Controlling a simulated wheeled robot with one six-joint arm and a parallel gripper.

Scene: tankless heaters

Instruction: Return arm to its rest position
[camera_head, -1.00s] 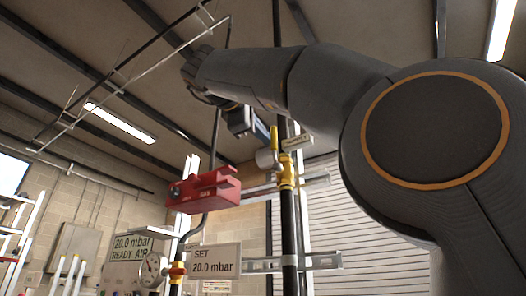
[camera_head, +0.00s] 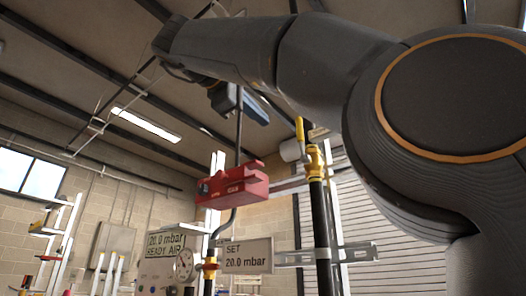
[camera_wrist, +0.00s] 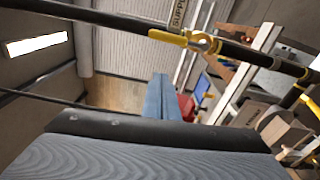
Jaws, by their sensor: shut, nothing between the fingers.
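My arm reaches from the right across the top of the head view, its end high at the upper left. My gripper shows in the wrist view (camera_wrist: 160,84), where its blue-grey fingers are together with nothing between them. In the head view the end of the arm, with a blue and dark part hanging from it, is above the red device (camera_head: 233,184). The fingertips cannot be made out there. The gripper appears apart from the pipes.
A black pipe (camera_head: 320,215) with a yellow-handled valve (camera_head: 314,158) stands below my arm. A "SET 20.0 mbar" sign (camera_head: 248,256), a "READY AIR" display (camera_head: 165,245) and a round gauge (camera_head: 184,265) are lower down. A roller shutter (camera_head: 365,200) is behind.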

